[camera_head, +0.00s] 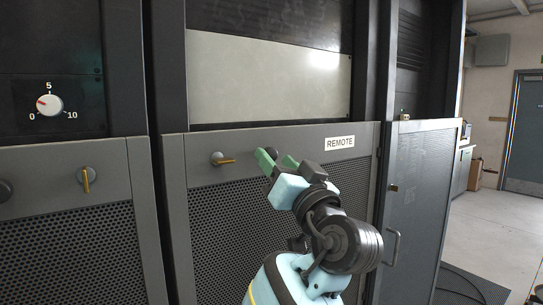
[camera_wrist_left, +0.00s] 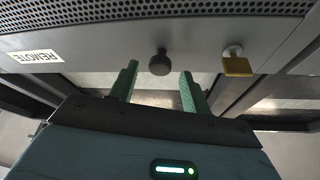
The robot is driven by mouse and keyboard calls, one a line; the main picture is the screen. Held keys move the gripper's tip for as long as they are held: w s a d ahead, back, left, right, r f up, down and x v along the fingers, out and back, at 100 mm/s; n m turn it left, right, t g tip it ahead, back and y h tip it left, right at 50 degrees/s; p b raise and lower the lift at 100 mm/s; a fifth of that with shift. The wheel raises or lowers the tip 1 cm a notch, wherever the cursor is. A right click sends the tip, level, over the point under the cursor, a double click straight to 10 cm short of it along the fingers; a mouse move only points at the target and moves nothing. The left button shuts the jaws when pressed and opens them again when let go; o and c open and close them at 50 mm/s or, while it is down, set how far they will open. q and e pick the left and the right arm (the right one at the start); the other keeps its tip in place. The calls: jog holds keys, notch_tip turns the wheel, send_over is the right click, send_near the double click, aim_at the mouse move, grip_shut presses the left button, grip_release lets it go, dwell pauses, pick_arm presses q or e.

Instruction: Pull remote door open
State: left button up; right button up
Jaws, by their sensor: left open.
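The REMOTE door (camera_head: 255,200) is a grey panel with a perforated lower part and a white REMOTE label (camera_head: 340,142); it looks closed. A round dark knob (camera_wrist_left: 160,62) on the door's upper band shows in the wrist view. My left gripper (camera_head: 277,160) is open in front of that band, left of the label. In the wrist view its green fingertips (camera_wrist_left: 159,72) stand on either side of the knob, with gaps. In the head view the gripper largely hides this knob. A lock with a brass key-like piece (camera_head: 226,161) sits to the left. My right gripper is not in view.
A neighbouring cabinet door (camera_head: 415,200) with a handle is on the right. Another cabinet with a dial (camera_head: 48,104) and brass latch (camera_head: 86,180) stands on the left. Open floor (camera_head: 490,225) lies at the far right.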

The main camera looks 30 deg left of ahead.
pick_arm(q)
jog(key=shift+x, duration=1)
grip_shut()
